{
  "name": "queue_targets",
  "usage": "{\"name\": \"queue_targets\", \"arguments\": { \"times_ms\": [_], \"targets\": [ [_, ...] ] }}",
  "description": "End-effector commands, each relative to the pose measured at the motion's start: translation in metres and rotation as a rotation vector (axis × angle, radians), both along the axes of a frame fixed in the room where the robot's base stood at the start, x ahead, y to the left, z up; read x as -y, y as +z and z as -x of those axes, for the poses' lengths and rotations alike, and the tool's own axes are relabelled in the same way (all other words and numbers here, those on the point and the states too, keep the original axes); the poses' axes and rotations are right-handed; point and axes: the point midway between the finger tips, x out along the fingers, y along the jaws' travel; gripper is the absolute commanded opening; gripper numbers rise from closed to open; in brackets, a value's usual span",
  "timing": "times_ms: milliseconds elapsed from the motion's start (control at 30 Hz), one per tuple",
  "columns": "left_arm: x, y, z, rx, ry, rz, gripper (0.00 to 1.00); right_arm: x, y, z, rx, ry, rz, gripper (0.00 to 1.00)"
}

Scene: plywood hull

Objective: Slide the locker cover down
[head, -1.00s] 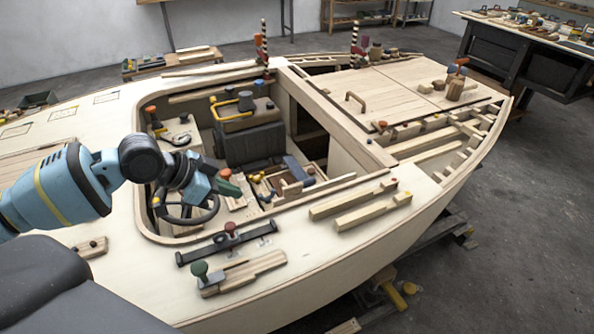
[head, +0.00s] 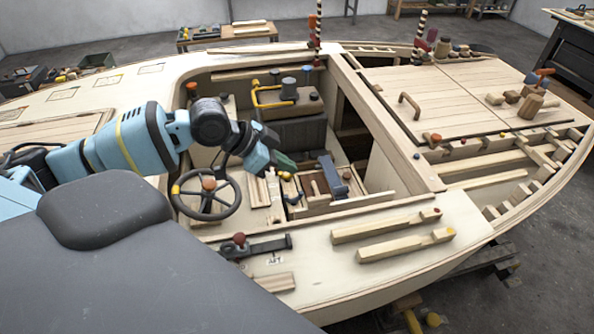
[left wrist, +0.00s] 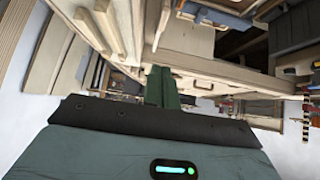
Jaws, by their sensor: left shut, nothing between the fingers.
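I cannot tell for sure which panel is the locker cover. The open cockpit holds a wooden box (head: 325,196) with a dark blue bar (head: 333,177) on it, and a dark box (head: 291,131) with a yellow handle (head: 267,98) stands behind. My left gripper (head: 287,164) reaches in from the left and hangs over the cockpit, right of the steering wheel (head: 208,196). Its green fingers are together and empty. In the left wrist view the closed fingers (left wrist: 162,75) point towards pale wooden structure (left wrist: 190,68). My right gripper is not in view.
The cockpit rim (head: 330,222) runs close in front of the gripper. A black sliding bar (head: 262,246) with a red knob and two wooden strips (head: 385,226) lie on the near deck. A foredeck hatch with a brown handle (head: 409,105) is at right.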

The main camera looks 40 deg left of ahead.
Motion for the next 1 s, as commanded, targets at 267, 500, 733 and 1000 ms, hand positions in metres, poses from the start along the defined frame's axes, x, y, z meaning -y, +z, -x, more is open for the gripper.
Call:
{"name": "queue_targets", "arguments": {
  "times_ms": [267, 500, 733, 1000],
  "targets": [
    [0.024, -0.033, -0.025, -0.001, -0.001, 0.004, 0.0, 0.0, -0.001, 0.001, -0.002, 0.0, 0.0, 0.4],
    [0.045, -0.064, -0.048, -0.001, -0.002, 0.002, 0.0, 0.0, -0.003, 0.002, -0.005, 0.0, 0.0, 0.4],
    [0.042, -0.093, -0.047, -0.002, 0.0, 0.0, 0.0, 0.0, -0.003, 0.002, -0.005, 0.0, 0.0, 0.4],
    [0.042, -0.103, -0.047, 0.0, -0.001, -0.001, 0.0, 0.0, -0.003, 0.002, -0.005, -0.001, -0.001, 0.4]
  ]
}}
